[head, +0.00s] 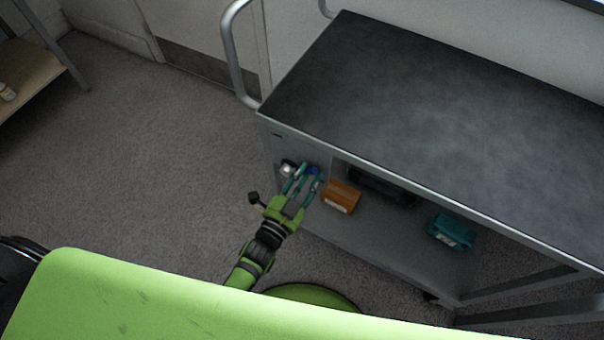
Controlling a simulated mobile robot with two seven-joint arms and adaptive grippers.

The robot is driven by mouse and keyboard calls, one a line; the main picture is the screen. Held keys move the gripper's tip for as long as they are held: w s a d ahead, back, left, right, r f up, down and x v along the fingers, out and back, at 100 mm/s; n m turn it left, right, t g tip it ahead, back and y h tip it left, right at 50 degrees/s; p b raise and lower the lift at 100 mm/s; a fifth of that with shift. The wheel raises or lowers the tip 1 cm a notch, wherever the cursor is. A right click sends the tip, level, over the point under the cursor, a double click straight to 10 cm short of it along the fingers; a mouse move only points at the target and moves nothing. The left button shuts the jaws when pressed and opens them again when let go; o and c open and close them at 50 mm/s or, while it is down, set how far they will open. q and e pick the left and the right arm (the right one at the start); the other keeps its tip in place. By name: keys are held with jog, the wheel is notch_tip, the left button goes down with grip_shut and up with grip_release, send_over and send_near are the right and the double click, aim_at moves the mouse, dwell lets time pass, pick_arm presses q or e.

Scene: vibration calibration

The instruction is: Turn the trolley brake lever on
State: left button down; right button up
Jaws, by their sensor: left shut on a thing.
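The grey trolley (420,110) has a dark flat top and an open lower shelf. My left gripper (303,175) is at the panel on the trolley's left front side. Its teal fingers are shut on a small blue part (314,171), which looks like the brake lever. The fingers hide most of it, so its angle cannot be told. A small round silver part (288,168) shows just left of the fingertips on the same panel. My right gripper is not in view.
An orange box (341,197) stands on the lower shelf just right of my gripper. A teal box (451,231) and a dark object (384,187) are farther right. A metal handle (232,52) rises at the trolley's left end. The floor to the left is clear.

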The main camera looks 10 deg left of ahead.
pick_arm(q)
jog(key=shift+s+d+f+m+b, duration=0.1)
jog(key=shift+d+f+m+b, duration=0.2)
jog(key=shift+m, duration=0.25)
jog(key=shift+d+f+m+b, duration=0.15)
jog(key=shift+f+m, duration=0.2)
jog(key=shift+m, duration=0.2)
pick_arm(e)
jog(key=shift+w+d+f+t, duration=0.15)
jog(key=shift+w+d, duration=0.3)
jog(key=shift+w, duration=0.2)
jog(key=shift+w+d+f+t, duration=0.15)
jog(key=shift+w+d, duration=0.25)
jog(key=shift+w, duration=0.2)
pick_arm(q)
jog(key=shift+a, duration=0.1)
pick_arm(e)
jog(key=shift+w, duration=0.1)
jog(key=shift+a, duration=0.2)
pick_arm(q)
jog(key=c, duration=0.8)
grip_release()
jog(key=shift+c, duration=0.2)
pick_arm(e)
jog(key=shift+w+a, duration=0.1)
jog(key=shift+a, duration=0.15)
